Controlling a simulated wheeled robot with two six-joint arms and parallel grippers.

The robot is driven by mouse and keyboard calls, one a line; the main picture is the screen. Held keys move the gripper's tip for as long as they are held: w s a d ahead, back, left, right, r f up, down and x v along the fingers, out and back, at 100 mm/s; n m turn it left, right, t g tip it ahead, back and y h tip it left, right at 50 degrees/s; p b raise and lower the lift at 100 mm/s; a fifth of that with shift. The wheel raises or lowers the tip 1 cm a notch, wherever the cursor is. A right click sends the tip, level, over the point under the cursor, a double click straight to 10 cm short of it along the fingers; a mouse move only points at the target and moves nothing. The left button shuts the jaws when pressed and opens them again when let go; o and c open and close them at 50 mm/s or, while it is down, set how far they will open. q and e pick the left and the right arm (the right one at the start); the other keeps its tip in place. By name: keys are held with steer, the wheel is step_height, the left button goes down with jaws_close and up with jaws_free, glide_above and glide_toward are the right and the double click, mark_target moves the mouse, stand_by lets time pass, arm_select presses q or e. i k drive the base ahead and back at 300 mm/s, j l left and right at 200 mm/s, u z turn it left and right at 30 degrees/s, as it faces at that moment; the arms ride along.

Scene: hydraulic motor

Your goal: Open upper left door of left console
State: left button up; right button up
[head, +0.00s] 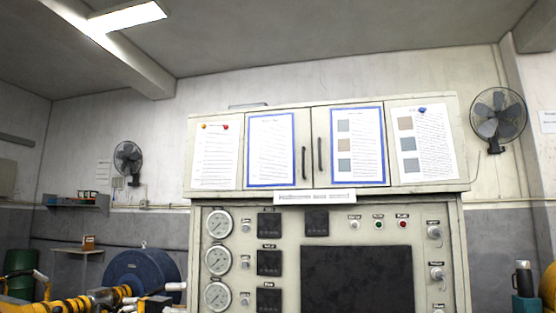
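The console (325,200) stands ahead of me, with a slanted upper cabinet over a panel of gauges and a dark screen. Its upper left door (306,128) carries a blue-framed sheet (270,150) and looks shut. That door's dark vertical handle (304,163) is near its right edge. The upper right door (321,118) also looks shut, with its own dark handle (320,153) close beside the first and another blue-framed sheet (357,146). Neither of my grippers can be made out in the head view.
Gauges (218,260), knobs and a dark screen (357,280) fill the lower panel. A white label strip (315,197) sits below the doors. Yellow machinery (75,303) and a blue drum (142,272) stand at lower left. Wall fans (498,115) hang on both sides. The space before the doors looks clear.

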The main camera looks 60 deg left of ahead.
mark_target(278, 155)
steer(key=u, duration=1.85)
